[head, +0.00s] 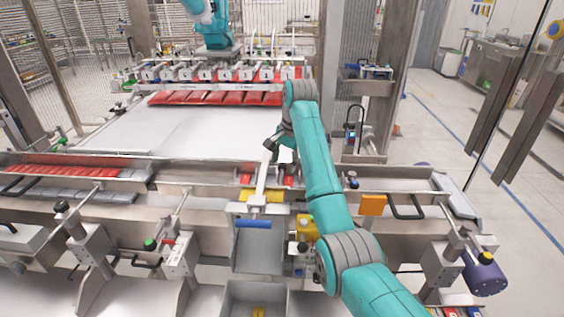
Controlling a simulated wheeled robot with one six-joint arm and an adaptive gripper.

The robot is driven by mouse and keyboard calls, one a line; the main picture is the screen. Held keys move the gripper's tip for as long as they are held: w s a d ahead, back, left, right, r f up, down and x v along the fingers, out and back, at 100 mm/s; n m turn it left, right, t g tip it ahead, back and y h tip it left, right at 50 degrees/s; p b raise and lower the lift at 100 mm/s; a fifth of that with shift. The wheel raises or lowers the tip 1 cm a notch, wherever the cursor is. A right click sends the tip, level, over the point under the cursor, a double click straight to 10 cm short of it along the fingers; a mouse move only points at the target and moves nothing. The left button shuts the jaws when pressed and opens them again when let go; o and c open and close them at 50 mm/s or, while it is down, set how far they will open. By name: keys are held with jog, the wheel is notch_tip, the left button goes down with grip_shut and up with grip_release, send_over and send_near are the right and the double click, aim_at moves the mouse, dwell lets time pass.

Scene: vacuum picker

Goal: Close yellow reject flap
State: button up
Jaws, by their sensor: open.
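My arm (327,180) reaches up from the lower right and bends back down at its far end. My gripper (274,145) is at the wrist end, left of the arm, small and partly hidden. It is open, and I see nothing between its fingers. The yellow flap (264,196) lies at the frame's middle, above a grey metal chute (262,256). A pale upright bar (262,180) stands in front of it, with a blue bar (253,223) below. I cannot tell whether the gripper touches the flap or the pale bar.
A metal rail frame spans the front. A white conveyor (180,135) lies behind, with red packs (215,98) under a row of suction heads. An orange plate (373,204) and a black handle (405,206) sit to the right. Free floor (480,180) lies far right.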

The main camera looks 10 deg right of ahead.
jog(key=shift+w+a+f, duration=0.1)
jog(key=shift+f, duration=0.5)
grip_shut()
